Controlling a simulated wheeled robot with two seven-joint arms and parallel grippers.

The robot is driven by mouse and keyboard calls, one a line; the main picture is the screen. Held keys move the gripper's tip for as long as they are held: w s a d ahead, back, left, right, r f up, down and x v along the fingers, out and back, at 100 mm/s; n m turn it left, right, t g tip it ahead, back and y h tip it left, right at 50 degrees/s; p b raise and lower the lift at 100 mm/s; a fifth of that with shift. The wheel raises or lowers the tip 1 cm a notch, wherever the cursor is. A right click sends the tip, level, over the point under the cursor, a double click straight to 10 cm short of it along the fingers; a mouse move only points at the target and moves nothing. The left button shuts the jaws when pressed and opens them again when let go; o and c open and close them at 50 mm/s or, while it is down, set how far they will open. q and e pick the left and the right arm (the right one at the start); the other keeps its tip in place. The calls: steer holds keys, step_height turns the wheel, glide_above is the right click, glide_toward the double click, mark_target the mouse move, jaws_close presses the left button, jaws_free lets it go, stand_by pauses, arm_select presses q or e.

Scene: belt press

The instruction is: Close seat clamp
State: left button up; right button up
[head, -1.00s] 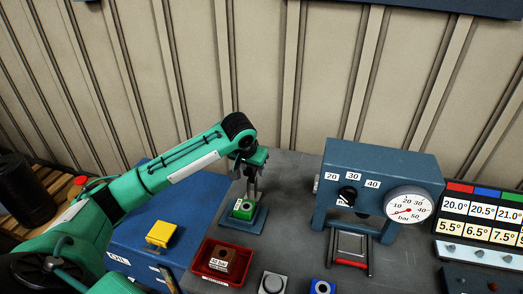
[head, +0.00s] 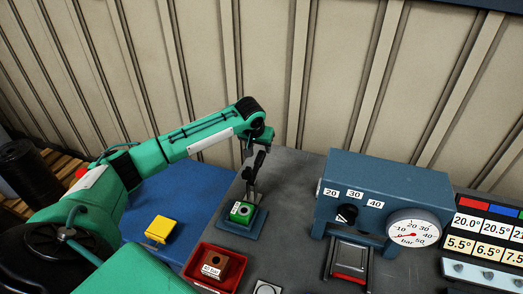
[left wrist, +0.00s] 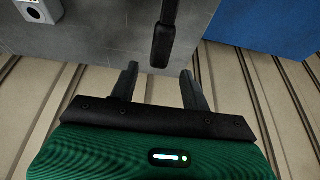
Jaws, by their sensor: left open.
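The seat is a blue plate (head: 253,233) with a green block (head: 242,212) on it. A grey clamp (head: 254,188) stands behind the block. Its black-gripped lever (head: 259,162) stands up, tilted, above the block. My left gripper (head: 256,146) is just above the lever's top, small and partly hidden. In the left wrist view the open fingers (left wrist: 160,70) have the black lever end (left wrist: 162,45) between them in the picture, with gaps on both sides. I cannot tell the depth between them. My right gripper is not in view.
A blue press (head: 380,185) with a gauge stands to the right. A yellow block (head: 160,229) lies on the blue surface to the left. The ribbed wall is close behind.

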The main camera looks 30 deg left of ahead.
mark_target(261, 153)
arm_select(q)
steer(key=p+x, duration=0.1)
steer(key=x, duration=0.3)
steer(key=shift+w+f, duration=0.1)
steer(key=shift+w, duration=0.1)
steer(key=shift+w+a+f, duration=0.1)
steer(key=shift+w+f, duration=0.05)
steer(key=shift+f, duration=0.5)
steer(key=shift+c, duration=0.7)
jaws_close()
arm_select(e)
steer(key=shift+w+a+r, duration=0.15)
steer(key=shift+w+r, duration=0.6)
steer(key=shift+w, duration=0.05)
